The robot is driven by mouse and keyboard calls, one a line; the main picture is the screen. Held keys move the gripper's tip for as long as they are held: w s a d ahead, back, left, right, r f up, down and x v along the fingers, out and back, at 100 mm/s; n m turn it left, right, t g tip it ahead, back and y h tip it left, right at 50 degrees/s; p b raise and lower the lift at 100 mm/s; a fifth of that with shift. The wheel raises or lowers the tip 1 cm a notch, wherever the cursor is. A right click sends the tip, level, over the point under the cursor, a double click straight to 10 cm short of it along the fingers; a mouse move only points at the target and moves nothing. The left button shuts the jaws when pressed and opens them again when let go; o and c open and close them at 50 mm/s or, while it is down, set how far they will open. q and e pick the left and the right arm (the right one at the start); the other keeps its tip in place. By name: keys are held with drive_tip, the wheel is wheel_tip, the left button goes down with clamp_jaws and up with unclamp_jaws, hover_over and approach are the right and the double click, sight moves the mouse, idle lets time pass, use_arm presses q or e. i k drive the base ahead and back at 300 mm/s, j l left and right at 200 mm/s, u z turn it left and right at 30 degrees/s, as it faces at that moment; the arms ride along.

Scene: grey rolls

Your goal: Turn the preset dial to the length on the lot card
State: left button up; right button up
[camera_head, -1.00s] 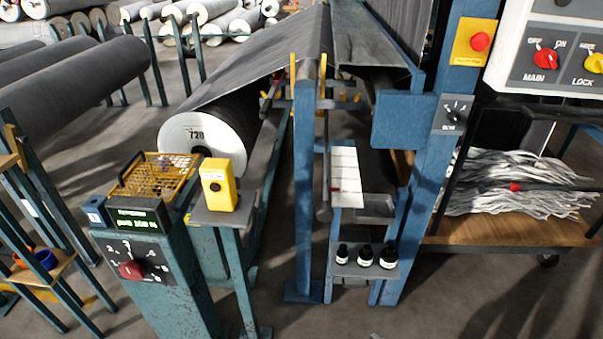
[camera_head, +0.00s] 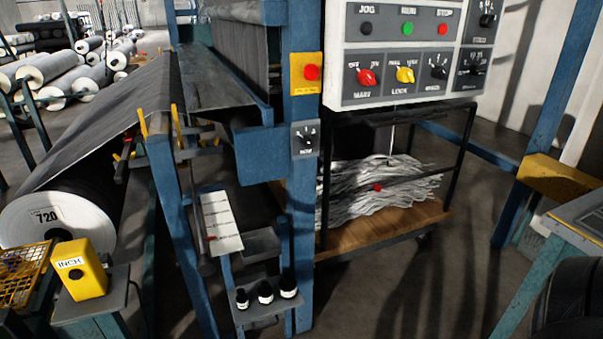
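No gripper of mine shows in the head view. No dial here reads clearly as the preset dial. Black-knobbed dials sit on the control panel: one at the top right (camera_head: 487,20), one at the lower right (camera_head: 476,69) and one beside the yellow LOCK knob (camera_head: 438,73). A small black dial (camera_head: 306,140) is on the blue post. A white card or plate with dark lines and a red mark (camera_head: 221,222) leans by the frame; I cannot tell if it is the lot card. The roll (camera_head: 60,222) is marked 720.
The panel has a red MAIN knob (camera_head: 367,77) and JOG, RUN and STOP buttons. A yellow INCH box (camera_head: 79,270) stands at lower left. Black bottles (camera_head: 265,292) stand on a low shelf. A cart with white strips (camera_head: 385,190) is at centre. Floor right of centre is clear.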

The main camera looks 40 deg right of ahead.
sight(476, 70)
drive_tip(key=z, duration=2.15)
